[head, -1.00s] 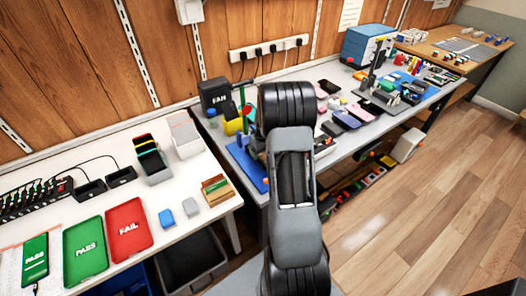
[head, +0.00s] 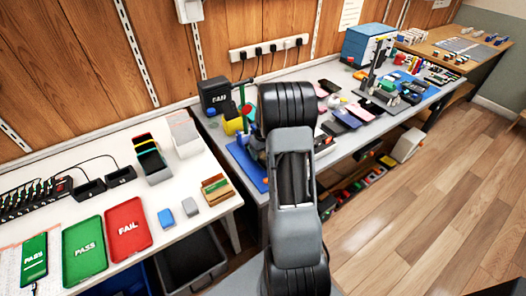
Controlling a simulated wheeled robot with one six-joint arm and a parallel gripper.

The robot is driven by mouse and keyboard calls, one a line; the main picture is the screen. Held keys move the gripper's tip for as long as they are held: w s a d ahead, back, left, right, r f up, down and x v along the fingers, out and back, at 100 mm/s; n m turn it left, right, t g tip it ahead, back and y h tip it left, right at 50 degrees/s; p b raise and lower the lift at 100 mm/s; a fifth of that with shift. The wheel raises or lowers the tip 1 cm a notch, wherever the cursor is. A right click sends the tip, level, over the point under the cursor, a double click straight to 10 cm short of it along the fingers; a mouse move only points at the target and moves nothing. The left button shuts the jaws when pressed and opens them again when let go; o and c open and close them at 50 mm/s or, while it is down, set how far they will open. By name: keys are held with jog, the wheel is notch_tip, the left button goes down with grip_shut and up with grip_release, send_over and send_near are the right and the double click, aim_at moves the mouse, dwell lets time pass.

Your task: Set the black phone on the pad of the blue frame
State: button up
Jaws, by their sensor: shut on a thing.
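My arm fills the middle of the head view and hides what lies behind it. My gripper does not show, so I cannot see what is in it. Several flat phones lie on the grey bench in the middle, among them a purple-grey phone (head: 346,119) just right of my arm. A darker phone (head: 371,107) lies behind it, to its right. I cannot tell whether either is the black phone of the task. I cannot make out a blue frame with a pad; it may be hidden by my arm.
A white bench (head: 130,190) at left holds a green PASS tray (head: 85,262), a red FAIL tray (head: 128,238) and chargers. A blue mat (head: 240,162) lies left of my arm. A blue cabinet (head: 362,45) stands at the back. The wooden floor (head: 430,210) at right is clear.

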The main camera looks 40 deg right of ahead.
jog(key=o, duration=1)
jog(key=shift+r+p, duration=0.4)
jog(key=shift+r, duration=0.3)
notch_tip(320, 180, up, 7)
jog(key=p, duration=0.4)
dwell(0.5)
jog(key=shift+f, duration=0.1)
dwell(0.6)
